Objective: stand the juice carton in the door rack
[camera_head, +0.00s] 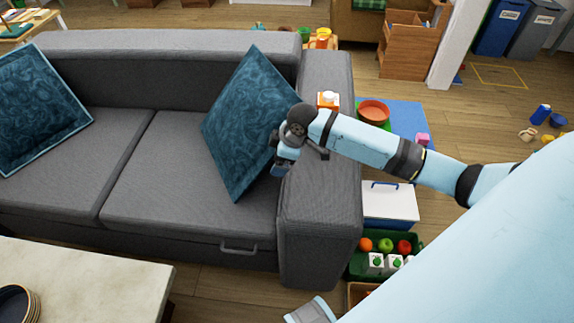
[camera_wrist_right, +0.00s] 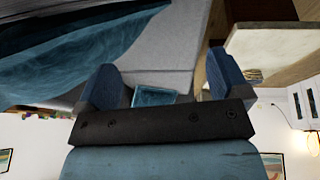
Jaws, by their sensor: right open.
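An orange and white carton (camera_head: 328,100), which looks like the juice carton, stands on the sofa's right armrest behind my right arm; its lower part is hidden. My right gripper (camera_head: 281,168) hangs over the sofa seat beside the armrest, in front of the blue cushion. It is apart from the carton, to its lower left. In the right wrist view the jaws of my right gripper (camera_wrist_right: 160,85) are wide apart with nothing held between them. No door rack can be made out. My left gripper does not show.
The grey sofa (camera_head: 160,170) carries teal cushions (camera_head: 252,120). Right of the armrest are a white cooler box (camera_head: 390,204) and a green crate (camera_head: 357,268) with fruit and small cartons. A pale table (camera_head: 110,285) stands at lower left.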

